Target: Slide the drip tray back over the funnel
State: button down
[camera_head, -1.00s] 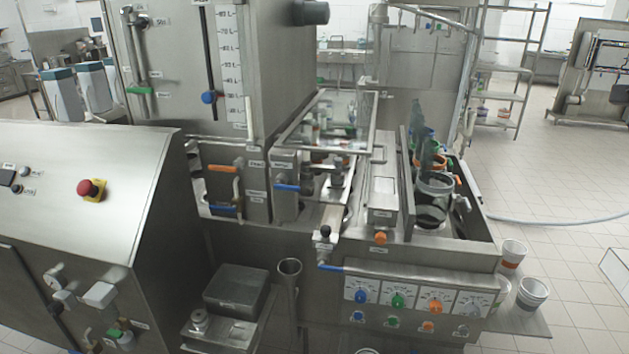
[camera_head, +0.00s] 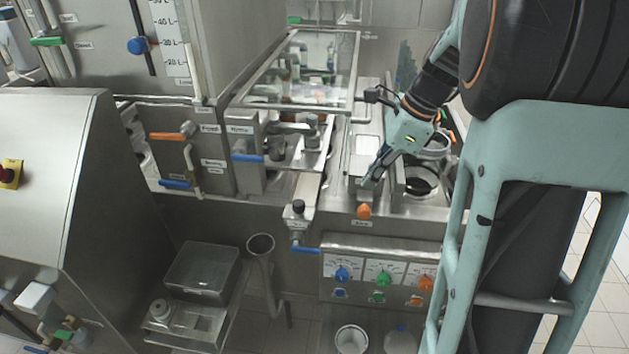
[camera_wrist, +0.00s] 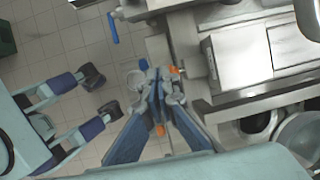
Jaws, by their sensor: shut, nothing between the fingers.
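A steel funnel (camera_head: 264,262) stands upright on a bent pipe, low in the middle of the head view. A long narrow steel part, which looks like the drip tray (camera_head: 366,160), lies on the machine deck up and to the right of it; I cannot be sure it is the tray. An orange knob (camera_head: 364,211) sits below its front end. My gripper (camera_head: 367,184) is shut and empty at that front end; I cannot tell whether it touches. In the wrist view my gripper (camera_wrist: 156,78) shows its fingers together beside an orange knob.
A glass-topped frame (camera_head: 310,70) stands left of my arm. A blue-handled valve (camera_head: 306,250) hangs between the funnel and the dial panel (camera_head: 380,275). A clear-walled box (camera_head: 202,268) sits left of the funnel. Cups (camera_head: 352,340) stand low in front.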

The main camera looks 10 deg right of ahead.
jog(key=w+a+f, duration=0.2)
jog(key=a+f, duration=0.7)
jog(key=f, duration=0.1)
jog(key=shift+a+f+g+y, duration=0.15)
jog(key=shift+a+g+y, duration=0.15)
jog(key=shift+y, duration=0.1)
jog(key=w+a+p, duration=0.1)
jog(key=a, duration=0.2)
jog(key=w+a+p, duration=0.1)
jog(key=a+p, duration=0.1)
jog(key=a, duration=0.2)
jog(key=w+a+p, duration=0.1)
jog(key=a, duration=0.3)
jog(key=shift+w+a, duration=0.1)
jog(key=shift+w, duration=0.25)
